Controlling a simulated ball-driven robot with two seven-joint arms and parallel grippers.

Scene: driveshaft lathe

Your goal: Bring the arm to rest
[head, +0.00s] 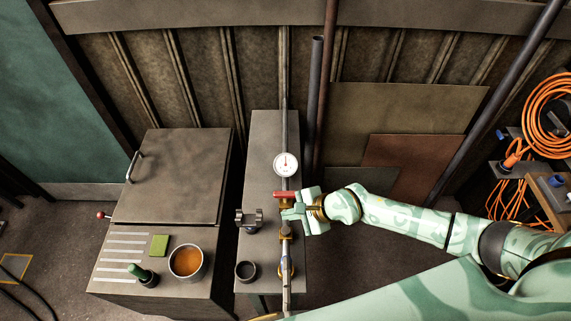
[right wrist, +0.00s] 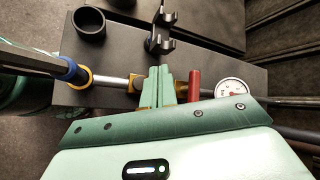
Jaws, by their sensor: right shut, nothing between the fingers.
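My right arm (head: 400,212) reaches in from the right in the head view. Its gripper (head: 288,213) is at the upright pipe, just below a red handle (head: 285,194). In the right wrist view the fingers (right wrist: 158,84) are shut together with nothing between them. The red handle (right wrist: 195,87) stands beside them there, with a small gap. Whether the fingertips touch the pipe or its fittings I cannot tell. My left gripper is not in view.
A round gauge (head: 286,163) sits on the pipe above the handle. A forked bracket (head: 249,219) and a dark ring (head: 245,271) are on the grey bench left of the gripper. A cup of amber liquid (head: 186,261) stands further left. Orange cables (head: 548,112) hang at the far right.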

